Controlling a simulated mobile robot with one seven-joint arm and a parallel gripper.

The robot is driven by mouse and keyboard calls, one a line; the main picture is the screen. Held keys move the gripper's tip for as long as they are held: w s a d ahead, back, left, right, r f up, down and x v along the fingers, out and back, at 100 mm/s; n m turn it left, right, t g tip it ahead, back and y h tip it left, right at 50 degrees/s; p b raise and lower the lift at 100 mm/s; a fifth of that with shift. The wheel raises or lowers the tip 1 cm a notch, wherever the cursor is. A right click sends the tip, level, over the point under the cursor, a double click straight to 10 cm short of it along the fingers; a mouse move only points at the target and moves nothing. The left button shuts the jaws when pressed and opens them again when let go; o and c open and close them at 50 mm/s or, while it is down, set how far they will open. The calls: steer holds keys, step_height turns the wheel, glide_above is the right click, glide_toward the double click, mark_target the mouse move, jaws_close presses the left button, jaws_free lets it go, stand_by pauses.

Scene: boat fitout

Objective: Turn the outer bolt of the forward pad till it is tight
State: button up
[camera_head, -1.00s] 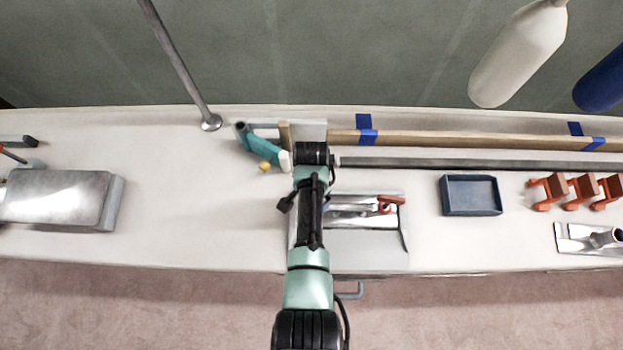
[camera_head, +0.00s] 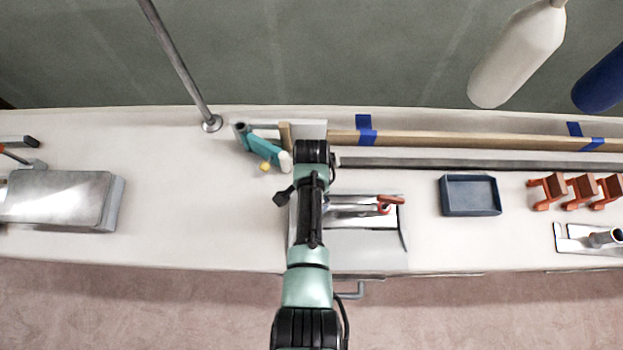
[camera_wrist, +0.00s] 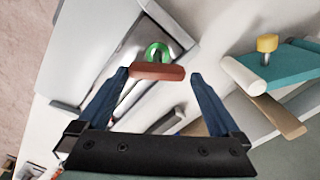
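My gripper (camera_wrist: 160,77) shows in the wrist view with its two blue fingers spread wide. A red bar handle (camera_wrist: 157,71) lies crosswise between the fingertips, its left end close to the left tip and a small gap at the right tip. Whether a finger touches it I cannot tell. A green ring (camera_wrist: 158,52) stands just beyond the handle. A shiny metal fitting (camera_head: 345,212) lies on a grey plate (camera_head: 375,258) in the head view, with a red piece (camera_head: 388,203) at its right end. There my arm hides the gripper. The bolt itself is not clear.
A teal tool (camera_head: 258,150) with a yellow knob lies left of my arm. A blue tray (camera_head: 470,196), several orange blocks (camera_head: 548,190) and another metal fitting (camera_head: 580,240) are to the right. A metal box (camera_head: 60,198) is at left. A post (camera_head: 180,65) rises behind.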

steer(key=shift+s, duration=0.1)
step_height(320, 180, up, 13)
stand_by(0.7)
stand_by(0.4)
steer(key=w+r+n+t, duration=0.2)
steer(key=w+r+t, duration=0.3)
steer(key=w+r, duration=0.5)
steer(key=w+r+n+t, duration=0.2)
steer(key=w+r+t, duration=0.35)
steer(key=r, duration=0.75)
step_height(320, 180, up, 13)
steer(key=w+n+t, duration=0.1)
steer(key=n+t, duration=0.1)
steer(key=t, duration=0.2)
steer(key=s+r+n+t, duration=0.1)
steer(key=s+r+t, duration=0.2)
steer(key=r, duration=0.6)
steer(key=s+r+n+t, duration=0.15)
steer(key=r+t, duration=0.25)
steer(key=r, duration=0.5)
steer(key=s+r+n+t, duration=0.2)
steer(key=s+r+t, duration=0.3)
steer(key=s+r, duration=0.8)
steer(key=shift+s+d+r+t, duration=0.2)
steer(key=shift+r+t, duration=0.15)
steer(key=shift+r, duration=0.05)
